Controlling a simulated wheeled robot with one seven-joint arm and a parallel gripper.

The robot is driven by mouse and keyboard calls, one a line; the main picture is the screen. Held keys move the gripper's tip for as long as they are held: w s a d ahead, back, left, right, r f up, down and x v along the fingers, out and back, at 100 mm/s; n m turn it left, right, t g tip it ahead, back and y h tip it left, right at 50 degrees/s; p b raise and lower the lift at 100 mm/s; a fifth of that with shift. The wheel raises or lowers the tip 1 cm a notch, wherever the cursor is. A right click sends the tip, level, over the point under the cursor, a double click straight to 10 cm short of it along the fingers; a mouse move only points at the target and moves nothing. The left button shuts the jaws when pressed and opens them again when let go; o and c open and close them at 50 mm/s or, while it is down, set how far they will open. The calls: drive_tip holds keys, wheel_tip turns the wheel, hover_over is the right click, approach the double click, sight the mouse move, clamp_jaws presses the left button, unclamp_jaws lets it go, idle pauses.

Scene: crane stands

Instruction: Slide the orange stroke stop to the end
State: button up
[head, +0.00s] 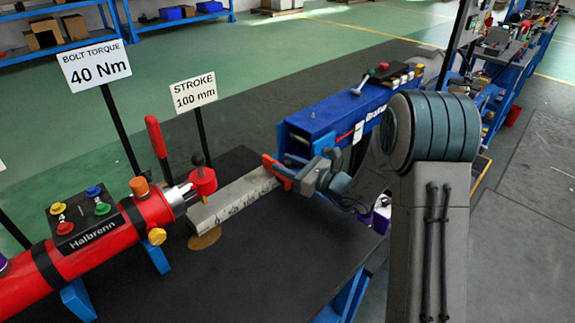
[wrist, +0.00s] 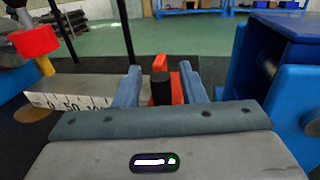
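The orange stroke stop (head: 272,168) sits at the right end of the pale scale bar (head: 235,195), beside the blue machine. In the wrist view the stop (wrist: 176,85) carries a black knob (wrist: 160,87). My gripper (head: 294,172) is at the stop. In the wrist view the two fingers of my gripper (wrist: 162,82) stand apart on either side of the knob, with a visible gap to the left of it. The scale bar (wrist: 75,88) shows to the left, with marks near 0, 50 and 100. A sign (head: 194,93) reads "STROKE 100 mm".
A red cylinder unit (head: 100,235) marked "Halbrenn" lies at the left. A red block with a black knob (head: 203,180) stands at the bar's left end. The blue machine (head: 335,115) is close to my gripper. The dark tabletop (head: 270,250) in front is clear.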

drive_tip(key=shift+d, duration=0.15)
drive_tip(key=v, duration=1.3)
drive_tip(key=shift+s+d, duration=0.2)
drive_tip(key=shift+s, duration=0.05)
drive_tip(key=shift+f, duration=0.1)
